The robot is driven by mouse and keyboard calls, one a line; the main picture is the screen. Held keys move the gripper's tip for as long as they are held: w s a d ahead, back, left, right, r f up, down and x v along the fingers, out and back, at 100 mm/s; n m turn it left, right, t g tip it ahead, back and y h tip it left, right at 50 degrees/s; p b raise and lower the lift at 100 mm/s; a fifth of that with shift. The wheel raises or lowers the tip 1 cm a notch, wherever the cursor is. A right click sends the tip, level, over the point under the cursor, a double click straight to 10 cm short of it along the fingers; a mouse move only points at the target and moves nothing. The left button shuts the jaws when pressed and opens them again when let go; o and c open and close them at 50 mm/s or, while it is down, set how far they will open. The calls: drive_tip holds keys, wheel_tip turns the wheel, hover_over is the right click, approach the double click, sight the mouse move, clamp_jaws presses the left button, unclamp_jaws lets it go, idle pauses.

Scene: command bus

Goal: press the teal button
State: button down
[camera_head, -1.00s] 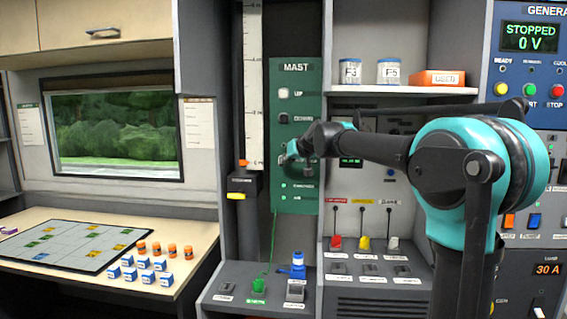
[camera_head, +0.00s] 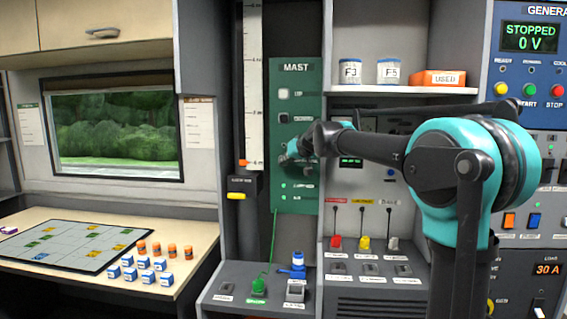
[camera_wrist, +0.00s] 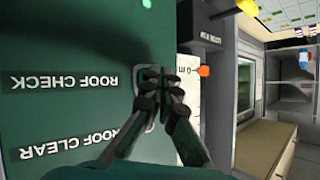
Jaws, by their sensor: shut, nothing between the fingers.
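My gripper (camera_wrist: 160,75) is shut and empty, with its fingertips together in front of the green MAST panel. In the wrist view, the fingers overlap a pale-edged square button frame (camera_wrist: 150,118) on this panel. In the head view, the green panel (camera_head: 309,80) stands upright in the middle, with a white button (camera_head: 284,95) and a dark button (camera_head: 284,118) above my gripper. My wrist and gripper cover the panel spot below these.
Two small green lights (camera_head: 283,185) sit lower on the panel. A mast scale (camera_head: 254,90) with an orange marker (camera_head: 244,163) stands just left. Below are a green plug (camera_head: 258,285) and a blue-white item (camera_head: 297,265). A shelf with jars (camera_head: 350,72) is at right.

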drive_tip(key=shift+w, duration=0.15)
idle(0.4)
drive_tip(key=shift+s, duration=0.85)
drive_tip(key=s, duration=0.5)
drive_tip(key=shift+a, duration=0.15)
idle(0.5)
